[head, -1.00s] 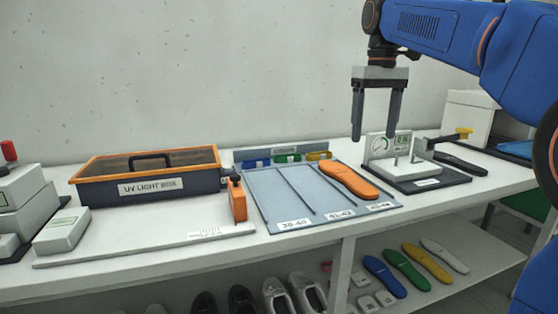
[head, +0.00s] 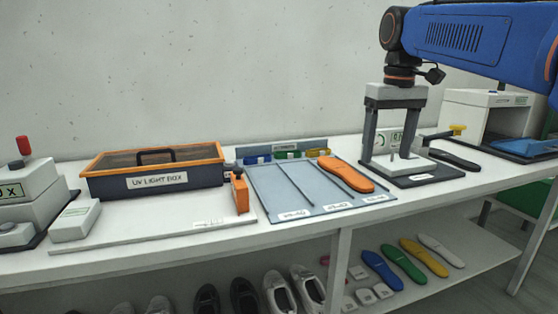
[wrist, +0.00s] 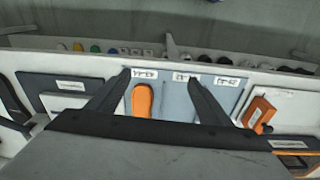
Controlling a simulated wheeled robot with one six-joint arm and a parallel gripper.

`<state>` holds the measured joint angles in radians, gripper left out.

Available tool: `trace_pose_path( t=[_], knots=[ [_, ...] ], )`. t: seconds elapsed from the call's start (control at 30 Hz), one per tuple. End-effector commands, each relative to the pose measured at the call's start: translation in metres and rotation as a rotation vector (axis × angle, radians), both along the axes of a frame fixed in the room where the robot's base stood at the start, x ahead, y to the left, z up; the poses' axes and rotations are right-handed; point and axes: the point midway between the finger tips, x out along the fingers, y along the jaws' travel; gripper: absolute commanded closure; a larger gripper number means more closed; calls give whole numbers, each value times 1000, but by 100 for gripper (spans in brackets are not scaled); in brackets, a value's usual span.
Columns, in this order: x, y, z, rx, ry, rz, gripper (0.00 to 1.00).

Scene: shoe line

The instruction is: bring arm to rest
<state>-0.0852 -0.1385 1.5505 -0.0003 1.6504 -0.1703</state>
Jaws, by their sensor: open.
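My gripper (head: 393,158) is open and empty, pointing down in front of the gauge fixture (head: 418,172) in the head view. In the wrist view, my gripper (wrist: 155,80) shows its two fingers spread wide, with nothing between them being held. An orange insole (head: 345,174) lies in the right lane of the grey-blue sorting tray (head: 290,190). The insole also shows in the wrist view (wrist: 143,101), below the fingers and apart from them. The fingers hide part of the gauge fixture in the head view.
A UV light box (head: 155,180) with an orange rim stands left of the tray. A dark insole (head: 454,160) lies right of the fixture. A white machine (head: 485,115) stands at the far right. Coloured insoles (head: 405,263) and shoes fill the lower shelf.

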Motion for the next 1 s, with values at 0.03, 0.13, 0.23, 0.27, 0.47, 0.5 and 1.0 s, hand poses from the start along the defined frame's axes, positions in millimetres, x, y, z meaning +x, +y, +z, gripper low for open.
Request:
trace_pose_path(
  t=[0.03,0.13,0.23,0.27,0.47,0.5,1.0],
  knots=[
    [-11,-2,-6,1,-11,-8,27],
    [-32,-7,-23,5,-38,-30,27],
    [-56,-12,-45,10,-72,-55,27],
    [-63,-14,-52,11,-82,-63,27],
    [-112,-23,-104,21,-148,-113,27],
    [-122,-24,-115,23,-161,-123,27],
    [-226,-38,-260,50,-311,-232,27]
  ],
)
